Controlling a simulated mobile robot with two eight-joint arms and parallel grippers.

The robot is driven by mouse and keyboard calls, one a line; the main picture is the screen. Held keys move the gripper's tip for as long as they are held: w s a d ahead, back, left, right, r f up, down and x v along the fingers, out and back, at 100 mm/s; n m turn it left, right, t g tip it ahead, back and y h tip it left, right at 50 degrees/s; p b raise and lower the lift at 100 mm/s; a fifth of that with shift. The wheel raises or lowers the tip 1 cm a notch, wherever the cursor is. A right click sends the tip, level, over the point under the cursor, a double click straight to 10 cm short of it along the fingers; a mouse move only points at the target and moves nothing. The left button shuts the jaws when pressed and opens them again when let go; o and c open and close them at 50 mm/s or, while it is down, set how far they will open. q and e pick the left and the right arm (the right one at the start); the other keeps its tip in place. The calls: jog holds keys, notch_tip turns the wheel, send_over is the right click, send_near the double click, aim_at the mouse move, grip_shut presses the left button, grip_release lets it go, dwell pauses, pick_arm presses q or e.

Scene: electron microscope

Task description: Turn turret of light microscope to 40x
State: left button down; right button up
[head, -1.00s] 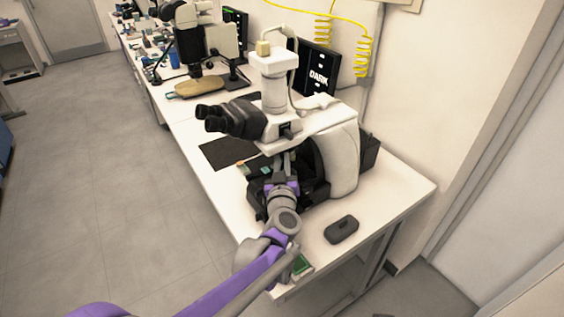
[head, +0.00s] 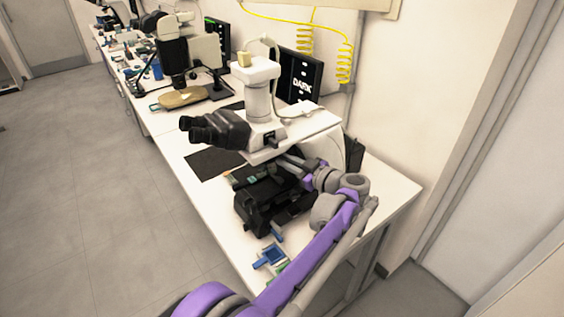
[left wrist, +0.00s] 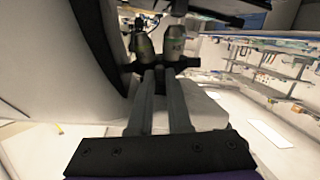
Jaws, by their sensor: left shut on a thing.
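The light microscope (head: 318,125) stands on the white bench, with a white body, black eyepieces (head: 215,130) and a black stage (head: 262,200). My left gripper (head: 283,161) reaches in from the right, under the microscope head. In the left wrist view its two fingers (left wrist: 161,74) are close together at the dark turret (left wrist: 187,65) and shut on part of it. Two metal objectives, one on the left (left wrist: 143,46) and one on the right (left wrist: 174,42), show just beyond the fingertips. Their markings are too small to read. My right gripper is not in view.
A monitor (head: 301,75) stands behind the microscope, near the wall. A black mat (head: 212,163) lies to its left and blue items (head: 269,257) lie at the bench's near end. A second microscope (head: 172,50) stands farther back. The floor on the left is clear.

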pick_arm(q)
jog(key=shift+w+d+r+n+g+y+p, duration=0.1)
jog(key=shift+w+d+n+g+y+p, duration=0.2)
jog(key=shift+n+g, duration=0.2)
jog(key=shift+w+d+r+n+g+y+p, duration=0.1)
jog(key=shift+w+n+g+y+p, duration=0.1)
jog(key=shift+n+g+y+p, duration=0.25)
jog(key=c, duration=0.9)
grip_release()
jog(key=shift+o, duration=0.2)
jog(key=v, duration=1)
jog(key=shift+s+d+b, duration=0.2)
jog(key=shift+d+b, duration=0.1)
jog(key=shift+b, duration=0.15)
jog(key=shift+r, duration=0.15)
